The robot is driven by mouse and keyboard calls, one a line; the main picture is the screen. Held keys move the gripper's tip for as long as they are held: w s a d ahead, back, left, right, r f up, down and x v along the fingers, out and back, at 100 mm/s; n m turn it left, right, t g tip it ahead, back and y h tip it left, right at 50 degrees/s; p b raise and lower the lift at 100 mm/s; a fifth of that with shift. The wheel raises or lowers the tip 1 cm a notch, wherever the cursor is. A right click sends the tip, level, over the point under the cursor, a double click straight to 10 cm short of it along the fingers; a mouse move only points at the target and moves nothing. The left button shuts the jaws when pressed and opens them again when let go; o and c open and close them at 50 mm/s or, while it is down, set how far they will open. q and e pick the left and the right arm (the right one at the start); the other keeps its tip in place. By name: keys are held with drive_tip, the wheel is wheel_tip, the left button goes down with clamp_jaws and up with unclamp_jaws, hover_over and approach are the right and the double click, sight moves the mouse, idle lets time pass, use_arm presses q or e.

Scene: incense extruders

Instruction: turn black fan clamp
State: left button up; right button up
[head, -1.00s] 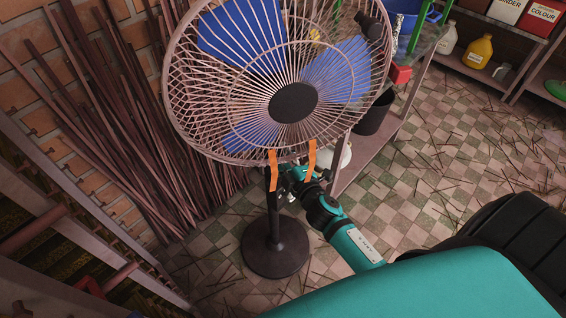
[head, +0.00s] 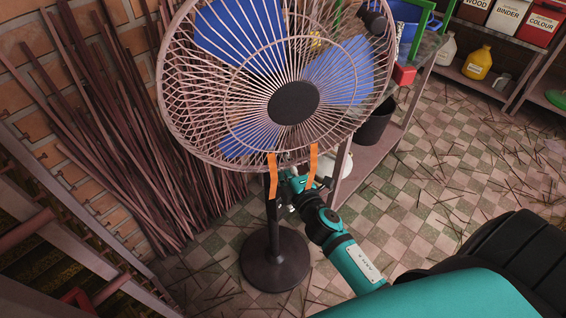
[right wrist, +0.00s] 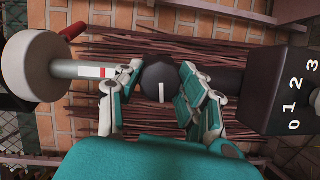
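The black fan clamp (right wrist: 158,80) is a round black knob with a white mark, on the pole of the standing fan (head: 292,100). The mark stands upright in the right wrist view. My right gripper (right wrist: 161,78) has a finger on each side of the knob, and the fingertips appear to touch its edges. In the head view my right gripper (head: 303,184) is at the pole just below the fan cage, and the clamp is hard to make out there. My left gripper is not in view.
A black dial box (right wrist: 285,92) with numbers is right of the clamp in the wrist view. Orange ribbons (head: 313,165) hang by the gripper. Thin sticks (head: 130,140) lean on the brick wall. A shelf (head: 368,172) stands behind the fan.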

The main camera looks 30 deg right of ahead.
drive_tip(key=o, duration=0.3)
drive_tip(key=shift+o, duration=0.2)
drive_tip(key=shift+s, duration=0.1)
drive_tip(key=s, duration=1.1)
drive_tip(key=shift+s+a+r, duration=0.3)
drive_tip(key=shift+s+r, duration=0.1)
drive_tip(key=s+a+f+m+g+p, duration=0.1)
drive_tip(key=s+f+m+g, duration=0.15)
drive_tip(key=f, duration=0.65)
drive_tip(key=s+a+f+m+g+y+p, duration=0.1)
drive_tip(key=s+a+f+m+g, duration=0.15)
drive_tip(key=f, duration=0.75)
drive_tip(key=s+a+f+m+g+p, duration=0.1)
drive_tip(key=s+f+m+g, duration=0.2)
drive_tip(key=f, duration=0.6)
drive_tip(key=s+d+f+m+g, duration=0.1)
drive_tip(key=s+f+g, duration=0.1)
drive_tip(key=s+f, duration=0.3)
drive_tip(key=s+f+m+g+p, duration=0.1)
drive_tip(key=s+f, duration=0.4)
drive_tip(key=s, duration=0.6)
drive_tip(key=s+d+f+m+g+p, duration=0.1)
drive_tip(key=s+f+m+g, duration=0.2)
drive_tip(key=s, duration=0.6)
wheel_tip(320, 180, down, 2)
drive_tip(key=shift+d+f+g, duration=0.1)
drive_tip(key=shift+d+g, duration=0.25)
drive_tip(key=shift+g, duration=0.75)
